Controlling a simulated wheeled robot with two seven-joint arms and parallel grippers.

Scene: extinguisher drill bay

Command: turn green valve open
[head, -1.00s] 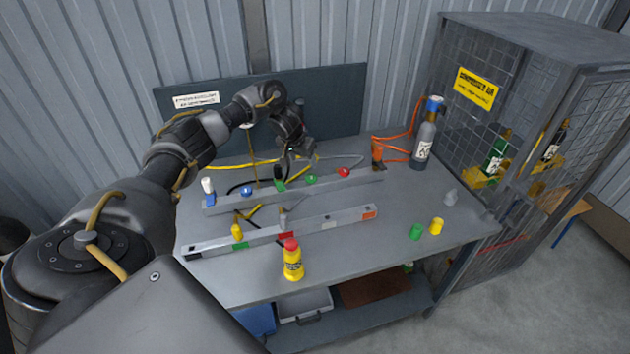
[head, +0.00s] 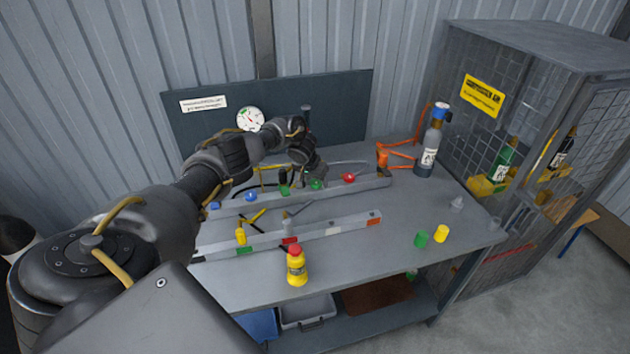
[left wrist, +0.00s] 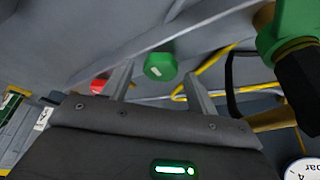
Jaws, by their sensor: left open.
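A round green valve knob (head: 317,185) sits on the rear grey bar (head: 250,204) on the bench, between a red knob (head: 348,177) and another green piece (head: 285,190). My left gripper (head: 312,178) is just above the bar by the green knob. In the left wrist view the green knob (left wrist: 160,67) shows in the gap between the two spread fingers (left wrist: 157,82), which hold nothing. I cannot tell whether a finger touches it. A larger green fitting with a dark end (left wrist: 290,28) is close at the upper right there. My right gripper is not in view.
A blue knob (head: 250,196) is farther left on the rear bar. A front bar (head: 335,228), a yellow bottle with a red cap (head: 296,268) and green and yellow cups (head: 430,237) stand nearer. A gauge (head: 250,119) and a grey cylinder (head: 429,150) are behind. A mesh cage stands right.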

